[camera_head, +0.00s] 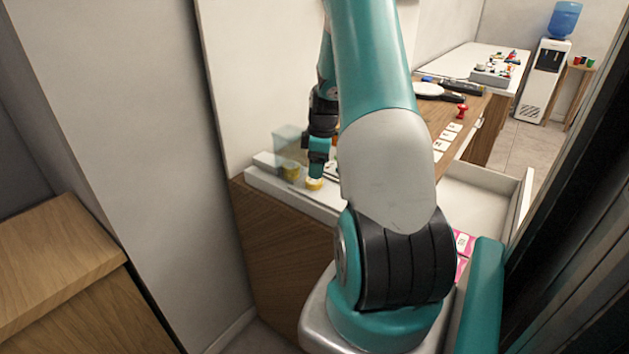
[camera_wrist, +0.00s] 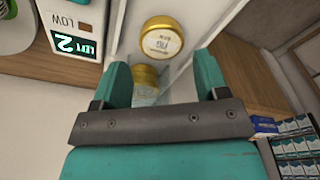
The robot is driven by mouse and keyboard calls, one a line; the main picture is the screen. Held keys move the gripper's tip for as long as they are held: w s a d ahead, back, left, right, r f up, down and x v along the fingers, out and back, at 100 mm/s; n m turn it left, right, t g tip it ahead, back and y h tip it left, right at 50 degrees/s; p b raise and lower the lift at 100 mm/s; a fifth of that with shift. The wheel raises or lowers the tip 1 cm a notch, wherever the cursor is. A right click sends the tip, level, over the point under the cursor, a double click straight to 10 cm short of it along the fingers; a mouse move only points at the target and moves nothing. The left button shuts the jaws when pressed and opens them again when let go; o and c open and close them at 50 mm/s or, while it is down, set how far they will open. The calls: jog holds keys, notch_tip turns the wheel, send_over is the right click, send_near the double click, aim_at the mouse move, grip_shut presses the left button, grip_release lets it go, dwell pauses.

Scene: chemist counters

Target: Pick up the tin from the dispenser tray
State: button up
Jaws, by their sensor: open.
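A round yellow tin (camera_head: 314,184) lies on the white dispenser tray (camera_head: 265,182) at the counter's end. In the wrist view the gold tin (camera_wrist: 161,38) shows its pale, lettered lid just beyond my fingertips. More gold tins (camera_wrist: 146,78) sit in the clear dispenser, seen between my fingers; the dispenser (camera_head: 288,144) also shows left of my gripper in the head view. My gripper (camera_wrist: 160,75) is open and empty. In the head view it hangs just above the tin, fingers down; whether it touches the tin cannot be told.
A device with a green lit display (camera_wrist: 75,44) and the word LOW stands left in the wrist view. Small boxes (camera_wrist: 297,148) fill a shelf at lower right. An open white drawer (camera_head: 480,190) juts out right of my arm. A wall stands close on the left.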

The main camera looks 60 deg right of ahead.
aim_at(314, 182)
jog(key=f, duration=0.2)
jog(key=f+p, duration=0.1)
jog(key=f, duration=0.1)
jog(key=shift+w+a+f, duration=0.2)
jog(key=shift+f, duration=0.05)
jog(key=shift+c, duration=0.4)
jog(key=c, duration=0.6)
jog(key=shift+r, duration=0.1)
